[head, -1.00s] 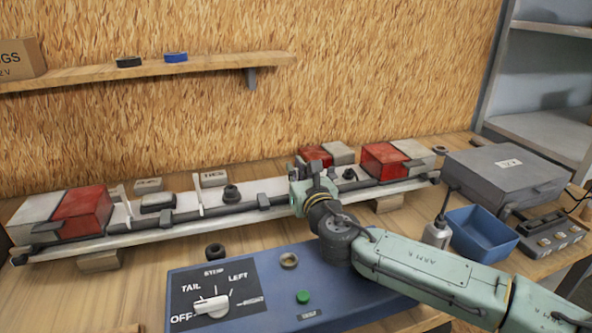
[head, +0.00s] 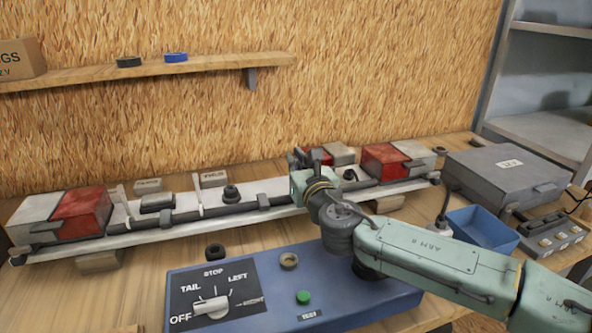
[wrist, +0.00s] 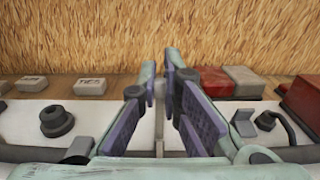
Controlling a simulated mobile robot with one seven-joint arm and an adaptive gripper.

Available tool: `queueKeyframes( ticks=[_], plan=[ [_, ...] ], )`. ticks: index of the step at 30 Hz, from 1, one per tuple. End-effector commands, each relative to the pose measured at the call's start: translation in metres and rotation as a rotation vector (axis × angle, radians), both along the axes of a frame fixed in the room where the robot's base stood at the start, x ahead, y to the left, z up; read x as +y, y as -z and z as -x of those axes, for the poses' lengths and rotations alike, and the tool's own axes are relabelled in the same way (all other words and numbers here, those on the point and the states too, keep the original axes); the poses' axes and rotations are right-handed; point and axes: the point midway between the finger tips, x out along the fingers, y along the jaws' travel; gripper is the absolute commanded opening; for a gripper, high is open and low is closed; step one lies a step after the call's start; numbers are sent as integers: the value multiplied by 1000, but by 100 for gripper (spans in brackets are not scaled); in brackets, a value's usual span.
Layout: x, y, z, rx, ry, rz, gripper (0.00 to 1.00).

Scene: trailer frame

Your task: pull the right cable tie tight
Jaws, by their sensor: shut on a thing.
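My gripper (head: 311,160) is above the right part of the long white trailer bar (head: 285,190). In the wrist view, its two purple-padded fingers (wrist: 160,86) are closed on a thin pale strip (wrist: 159,92), which I take for the tail of the right cable tie. Most of this tie is hidden by the fingers and my arm. Two other white cable ties stand upright along the bar, one at the left (head: 122,200) and one in the middle (head: 197,190). A dark cable (head: 235,208) runs along the bar's front.
Red and white lamps sit at both bar ends, the left lamp (head: 82,212) and right lamp (head: 386,162). A blue control box (head: 250,300) with a knob is in front. A blue bin (head: 483,228) and grey case (head: 508,172) stand at right. A black grommet (wrist: 56,121) is left of my fingers.

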Motion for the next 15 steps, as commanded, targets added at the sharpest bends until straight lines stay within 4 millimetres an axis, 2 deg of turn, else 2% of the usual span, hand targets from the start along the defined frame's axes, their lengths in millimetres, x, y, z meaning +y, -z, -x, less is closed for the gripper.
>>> queueKeyframes(
  ticks=[8, 9, 15],
  plan=[
    [0, -3, 0, -2, 0, -2, 0],
    [0, -3, 0, -2, 0, -2, 9],
    [0, -3, 0, -2, 0, -2, 22]
  ],
)
